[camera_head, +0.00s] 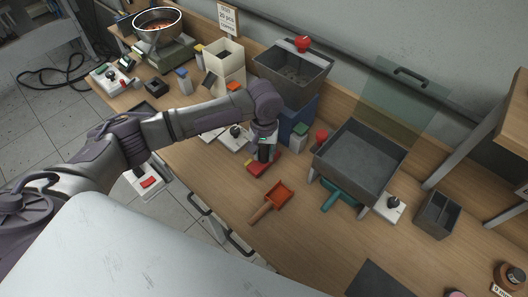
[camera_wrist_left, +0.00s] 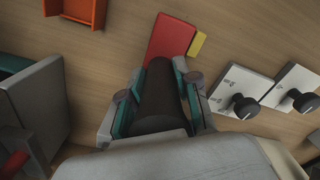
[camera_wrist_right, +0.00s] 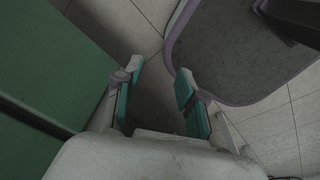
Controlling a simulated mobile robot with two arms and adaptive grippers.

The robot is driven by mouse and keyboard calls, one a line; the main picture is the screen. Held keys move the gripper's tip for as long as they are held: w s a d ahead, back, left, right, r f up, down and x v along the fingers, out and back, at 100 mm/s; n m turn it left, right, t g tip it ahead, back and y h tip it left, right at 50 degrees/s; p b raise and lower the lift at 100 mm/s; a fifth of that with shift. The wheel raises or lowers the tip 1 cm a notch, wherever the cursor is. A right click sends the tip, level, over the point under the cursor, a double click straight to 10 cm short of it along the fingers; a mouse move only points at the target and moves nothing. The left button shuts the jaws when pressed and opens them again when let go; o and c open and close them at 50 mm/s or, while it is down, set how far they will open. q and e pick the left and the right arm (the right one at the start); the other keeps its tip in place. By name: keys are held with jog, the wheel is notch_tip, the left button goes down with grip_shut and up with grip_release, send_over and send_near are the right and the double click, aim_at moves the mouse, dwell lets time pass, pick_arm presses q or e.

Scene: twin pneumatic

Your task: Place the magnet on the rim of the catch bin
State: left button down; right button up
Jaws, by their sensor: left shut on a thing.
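My left gripper (camera_head: 264,150) is shut on a black cylinder (camera_wrist_left: 158,95), likely the magnet's grip. A flat red block (camera_wrist_left: 172,38) with a yellow edge strip (camera_wrist_left: 197,44) shows at the cylinder's far end, low over the wooden table; I cannot tell whether they are joined. The red block also shows in the head view (camera_head: 266,165). A wide grey bin on legs (camera_head: 352,171), likely the catch bin, stands to the right of the left gripper, apart from it. My right gripper (camera_wrist_right: 157,82) is open and empty over the floor, outside the head view.
An orange scoop (camera_head: 278,194) lies in front of the left gripper. White switch plates (camera_wrist_left: 239,92) lie beside it. A dark hopper (camera_head: 290,77) with a red knob (camera_head: 303,43) stands behind on a blue support (camera_head: 297,120). A clear panel (camera_head: 405,95) rises behind the grey bin.

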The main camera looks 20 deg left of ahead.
pick_arm(q)
jog(key=shift+f, duration=0.35)
jog(key=c, duration=0.8)
grip_release()
jog(key=shift+f, duration=0.1)
jog(key=shift+c, duration=0.2)
